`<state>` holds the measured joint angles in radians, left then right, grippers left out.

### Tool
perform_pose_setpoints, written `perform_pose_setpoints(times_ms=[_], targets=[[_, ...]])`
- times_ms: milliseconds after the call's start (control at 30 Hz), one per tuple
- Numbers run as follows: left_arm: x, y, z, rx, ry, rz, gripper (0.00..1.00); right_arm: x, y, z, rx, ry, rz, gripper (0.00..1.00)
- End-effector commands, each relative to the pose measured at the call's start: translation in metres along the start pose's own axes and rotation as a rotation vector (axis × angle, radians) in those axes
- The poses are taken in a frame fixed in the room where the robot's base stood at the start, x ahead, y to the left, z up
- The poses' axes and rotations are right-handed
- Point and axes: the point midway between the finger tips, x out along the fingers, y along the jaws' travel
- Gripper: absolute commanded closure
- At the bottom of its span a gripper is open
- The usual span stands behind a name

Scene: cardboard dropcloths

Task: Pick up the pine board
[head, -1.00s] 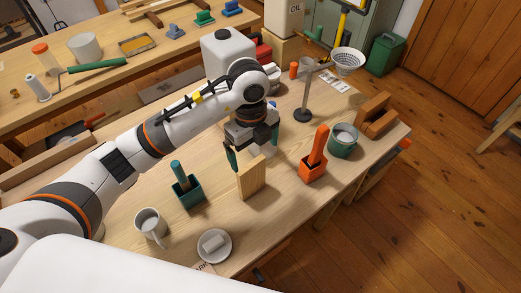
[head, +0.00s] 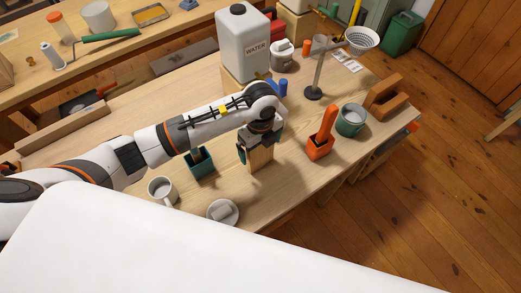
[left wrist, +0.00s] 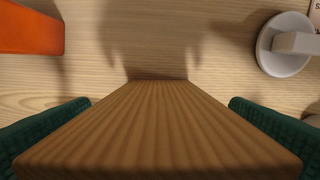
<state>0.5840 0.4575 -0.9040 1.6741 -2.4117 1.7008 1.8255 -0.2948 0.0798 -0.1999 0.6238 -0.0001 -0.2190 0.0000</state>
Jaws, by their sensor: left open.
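The pine board (head: 261,159) stands upright on the wooden workbench in the head view, its upper part partly hidden by my left gripper (head: 258,146). In the left wrist view the board (left wrist: 157,130) fills the lower middle, with its grained end close to the camera. The left gripper's green fingers (left wrist: 158,135) lie one on each side of the board. The gripper is open, and a gap shows at the right finger; on the left the finger is very near the board's edge. My right gripper is not in view.
An orange holder (head: 319,149) stands right of the board, with a green pot (head: 351,121) beyond it. A teal holder (head: 200,165), a mug (head: 161,190) and a white saucer (head: 223,212) stand to the left and front. A water canister (head: 243,48) is behind the arm.

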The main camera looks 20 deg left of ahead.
Motion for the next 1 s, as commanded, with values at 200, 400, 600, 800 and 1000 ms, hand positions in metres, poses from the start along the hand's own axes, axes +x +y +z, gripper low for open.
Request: perform_pose_setpoints(times_ms=[200, 400, 600, 800, 1000], targets=[[0.003, 0.000, 0.000, 0.001, 0.001, 0.002, 0.00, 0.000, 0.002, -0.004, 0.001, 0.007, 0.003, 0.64], [0.003, 0.000, 0.000, 0.000, 0.000, 0.001, 0.25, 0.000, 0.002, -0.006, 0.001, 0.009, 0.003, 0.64], [0.002, 0.000, 0.000, 0.000, 0.000, 0.002, 0.45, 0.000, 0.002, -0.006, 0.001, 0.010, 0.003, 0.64], [-0.001, 0.001, -0.001, 0.000, 0.001, 0.003, 0.45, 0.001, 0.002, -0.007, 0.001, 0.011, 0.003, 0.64], [-0.032, 0.002, -0.001, 0.001, 0.002, 0.007, 0.45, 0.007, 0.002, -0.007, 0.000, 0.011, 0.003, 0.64]])
